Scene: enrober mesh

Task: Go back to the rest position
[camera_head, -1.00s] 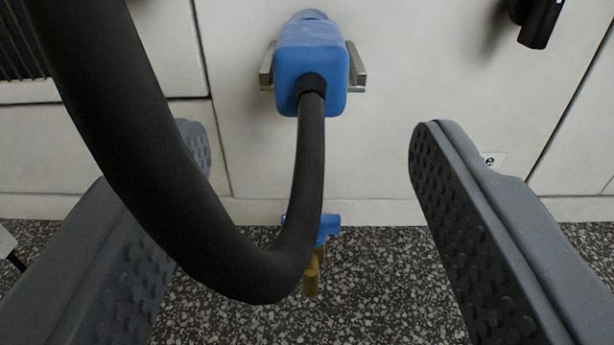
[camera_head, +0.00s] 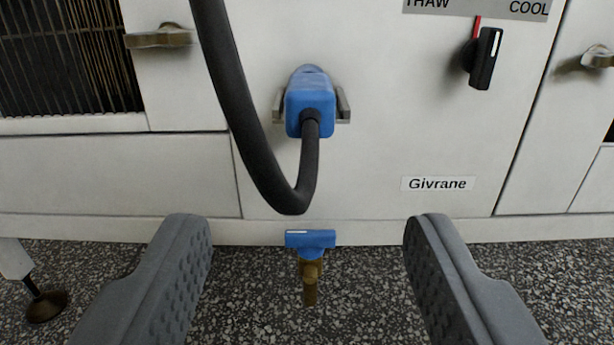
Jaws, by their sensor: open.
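My gripper (camera_head: 307,235) is open and empty, with its two grey padded fingers wide apart at the lower left and lower right. A blue plug (camera_head: 310,102) sits in a metal bracket on the white machine front (camera_head: 370,140), ahead of and above my fingertips. A black hose (camera_head: 262,165) hangs from the plug in a loop and runs up out of the picture. No finger appears to touch the plug or the hose.
A brass valve with a blue handle (camera_head: 310,240) stands low at the machine's foot, between my fingers in the picture. A black knob (camera_head: 486,58) is under a THAW/COOL plate. A "Givrane" label (camera_head: 437,184), a latch (camera_head: 160,37), a grille (camera_head: 65,55) and a machine foot (camera_head: 40,300) also show. The speckled floor (camera_head: 380,300) looks clear.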

